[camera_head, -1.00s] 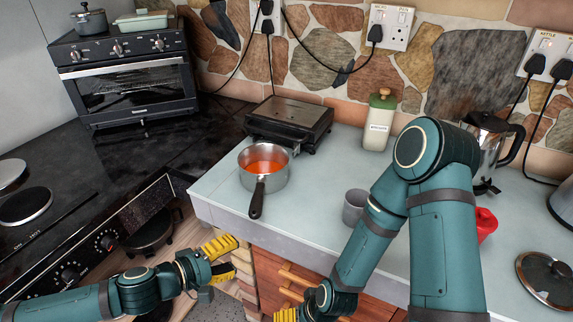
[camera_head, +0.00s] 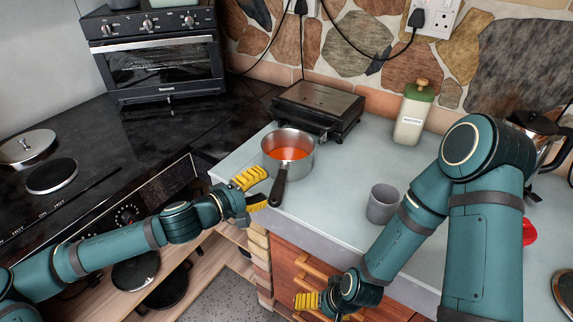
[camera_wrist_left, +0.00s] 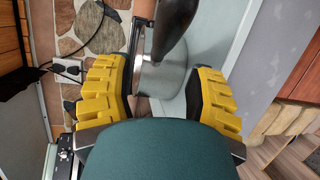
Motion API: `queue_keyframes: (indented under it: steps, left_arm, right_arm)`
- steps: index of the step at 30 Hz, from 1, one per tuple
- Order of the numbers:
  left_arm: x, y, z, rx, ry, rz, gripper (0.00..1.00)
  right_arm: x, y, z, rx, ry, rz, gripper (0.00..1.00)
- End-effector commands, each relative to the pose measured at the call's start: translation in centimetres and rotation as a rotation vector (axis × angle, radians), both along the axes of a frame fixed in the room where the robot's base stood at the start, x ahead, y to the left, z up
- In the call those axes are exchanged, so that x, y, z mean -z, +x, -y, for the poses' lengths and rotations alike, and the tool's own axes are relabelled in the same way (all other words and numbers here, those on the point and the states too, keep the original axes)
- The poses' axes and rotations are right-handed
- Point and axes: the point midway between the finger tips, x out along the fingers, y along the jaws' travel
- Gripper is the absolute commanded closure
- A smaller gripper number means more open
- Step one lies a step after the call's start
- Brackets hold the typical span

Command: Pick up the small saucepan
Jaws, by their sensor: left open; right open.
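The small saucepan (camera_head: 288,152) is steel with orange-red contents and stands upright on the pale counter near its front left edge. Its dark handle (camera_head: 278,187) points toward the front edge. My left gripper (camera_head: 258,190) is open beside the handle, just left of it. In the left wrist view the saucepan (camera_wrist_left: 160,82) and its dark handle (camera_wrist_left: 175,30) lie ahead, between and beyond the open yellow fingers (camera_wrist_left: 160,95). Whether a finger touches the handle cannot be told. My right gripper (camera_head: 312,302) is low in front of the drawers, open and away from the saucepan.
A black appliance (camera_head: 318,105) stands behind the saucepan. A grey cup (camera_head: 382,204) is to its right, close to my right arm. A green-lidded jar (camera_head: 413,112) stands at the wall. A toaster oven (camera_head: 160,60) and hob (camera_head: 52,176) are on the left. Wooden drawers (camera_head: 300,270) are below the counter.

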Motion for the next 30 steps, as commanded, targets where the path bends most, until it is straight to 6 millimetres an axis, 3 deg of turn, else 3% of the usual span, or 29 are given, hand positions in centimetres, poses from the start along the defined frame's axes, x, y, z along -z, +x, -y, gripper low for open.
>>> queue_keyframes:
  steps: [12,22,24,27,30]
  left_arm:
    - [0.6,2.3,4.2,0.003,-0.001,0.0,0.45]
    - [0.6,2.6,4.6,0.002,0.001,-0.001,0.46]
    - [0.6,2.6,4.6,0.002,0.001,-0.001,0.71]
    - [0.6,2.6,4.5,0.002,0.001,-0.001,1.0]
    - [0.6,2.6,4.5,0.002,0.001,-0.001,1.0]
  right_arm:
    - [1.3,0.3,0.0,0.001,-0.001,0.006,0.02]
    - [1.3,0.3,0.0,0.002,-0.001,0.007,0.02]
    - [1.3,0.3,0.0,0.002,-0.001,0.007,0.02]
    - [1.3,0.3,0.0,0.002,-0.001,0.007,0.02]
    - [1.3,0.3,0.0,0.002,-0.001,0.007,0.02]
